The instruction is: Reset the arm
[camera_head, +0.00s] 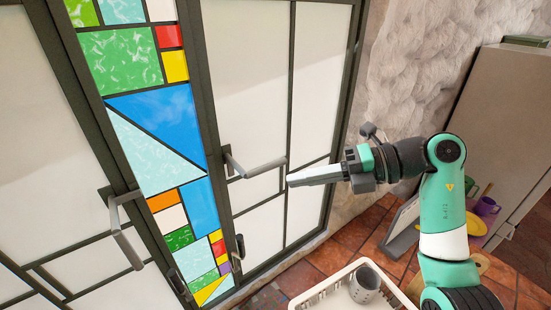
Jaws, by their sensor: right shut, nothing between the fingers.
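My right arm (444,210), green, white and black, comes up from the lower right of the head view. Its gripper (290,181) points left, with its fingers shut together and nothing between them. The fingertips are close to the right end of a grey door handle (256,166); I cannot tell whether they touch it. My left arm and gripper are not in view.
Glass doors with dark frames fill the left, with a colourful mosaic panel (150,110) between them. Another grey handle (122,235) is at the left. A white rack (327,296) with a grey cup (364,285) stands at the bottom.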

